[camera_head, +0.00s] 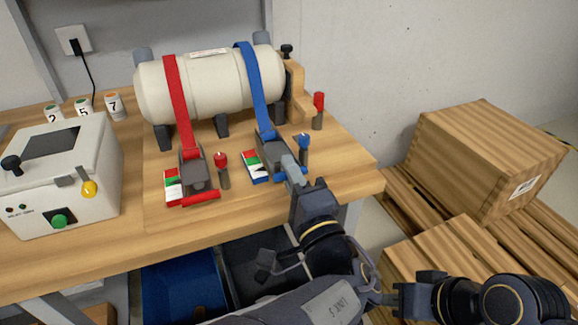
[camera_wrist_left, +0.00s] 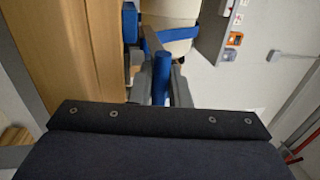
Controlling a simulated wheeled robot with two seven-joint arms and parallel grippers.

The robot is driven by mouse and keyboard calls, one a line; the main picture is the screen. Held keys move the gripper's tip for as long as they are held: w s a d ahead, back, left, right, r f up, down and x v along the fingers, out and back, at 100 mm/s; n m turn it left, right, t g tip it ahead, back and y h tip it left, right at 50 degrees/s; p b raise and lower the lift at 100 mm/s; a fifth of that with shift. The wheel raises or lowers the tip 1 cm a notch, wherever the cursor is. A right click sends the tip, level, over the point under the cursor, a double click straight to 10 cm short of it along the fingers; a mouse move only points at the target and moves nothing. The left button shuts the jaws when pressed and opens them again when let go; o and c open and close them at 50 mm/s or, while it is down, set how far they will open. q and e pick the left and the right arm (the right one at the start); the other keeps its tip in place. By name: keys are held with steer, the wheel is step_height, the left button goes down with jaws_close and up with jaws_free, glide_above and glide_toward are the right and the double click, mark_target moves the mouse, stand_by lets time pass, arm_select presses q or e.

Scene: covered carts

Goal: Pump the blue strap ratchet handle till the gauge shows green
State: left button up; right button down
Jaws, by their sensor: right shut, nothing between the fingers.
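The blue strap (camera_head: 256,85) runs over a cream tank (camera_head: 210,88) down to its grey ratchet (camera_head: 270,155). A small gauge plate with green, red and white areas (camera_head: 252,165) is beside this ratchet; its reading is too small to tell. My left gripper (camera_head: 291,170) is at the front of the blue ratchet. In the left wrist view the blue handle (camera_wrist_left: 161,78) lies between its grey fingers, which appear closed on it. The handle is mostly hidden in the head view. My right gripper (camera_head: 396,299) is shut and empty, low at the right, away from the bench.
A red strap (camera_head: 178,100) and its ratchet with a red handle (camera_head: 200,198) are left of the blue one. Small red-topped (camera_head: 221,168) and blue-topped (camera_head: 304,146) posts stand close by. A white device (camera_head: 65,175) is at left. Wooden crates (camera_head: 490,160) stand at right.

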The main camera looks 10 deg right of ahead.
arm_select(q)
jaws_close()
steer(key=shift+r+g+p, duration=0.3)
steer(key=shift+r+p, duration=0.25)
steer(key=shift+p, duration=0.2)
step_height(320, 180, up, 6)
steer(key=w+g+h+p, duration=0.2)
steer(key=g+p, duration=0.3)
steer(key=p, duration=0.5)
step_height(320, 180, up, 4)
steer(key=g+h+p, duration=0.2)
steer(key=g+p, duration=0.5)
steer(key=p, duration=0.6)
glide_above(277, 149)
steer(key=shift+w+f, duration=0.1)
